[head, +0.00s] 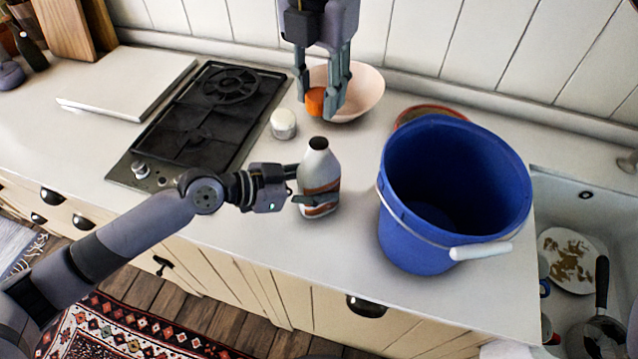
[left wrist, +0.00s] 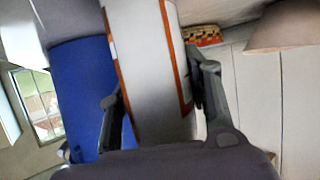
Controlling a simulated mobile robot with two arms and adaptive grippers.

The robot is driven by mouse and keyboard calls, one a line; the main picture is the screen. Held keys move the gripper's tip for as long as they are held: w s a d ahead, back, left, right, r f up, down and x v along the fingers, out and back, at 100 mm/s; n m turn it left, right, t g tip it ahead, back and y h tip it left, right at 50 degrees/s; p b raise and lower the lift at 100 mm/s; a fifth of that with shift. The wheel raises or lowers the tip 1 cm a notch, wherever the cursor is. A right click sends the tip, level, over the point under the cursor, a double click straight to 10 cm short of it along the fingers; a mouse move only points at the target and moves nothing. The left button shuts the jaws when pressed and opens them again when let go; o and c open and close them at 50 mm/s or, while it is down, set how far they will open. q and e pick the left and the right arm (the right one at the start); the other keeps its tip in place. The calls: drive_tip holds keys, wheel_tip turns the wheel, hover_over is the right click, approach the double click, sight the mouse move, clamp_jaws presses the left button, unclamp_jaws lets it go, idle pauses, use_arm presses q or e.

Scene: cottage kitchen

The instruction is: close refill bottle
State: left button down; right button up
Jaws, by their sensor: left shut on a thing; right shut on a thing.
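The refill bottle (head: 320,172), white with an orange-striped label and a dark top, stands upright on the counter. My left gripper (head: 298,186) is shut around its body from the left. The bottle also fills the middle of the left wrist view (left wrist: 150,70), between the two fingers. My right gripper (head: 320,98) points down from the top of the head view. It is shut on an orange cap (head: 315,102), held behind the bottle and apart from it. The fingers partly hide the cap.
A blue bucket (head: 405,235) stands close to the right of the bottle. A pale bowl (head: 368,88) is behind the right gripper, and a small white jar (head: 283,124) is left of the bottle. The hob (head: 190,130) lies left; the sink (head: 570,190) is far right.

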drive_tip(key=shift+f, duration=2.45)
drive_tip(key=shift+f, duration=0.15)
drive_tip(key=shift+f, duration=0.75)
drive_tip(key=shift+f, duration=0.6)
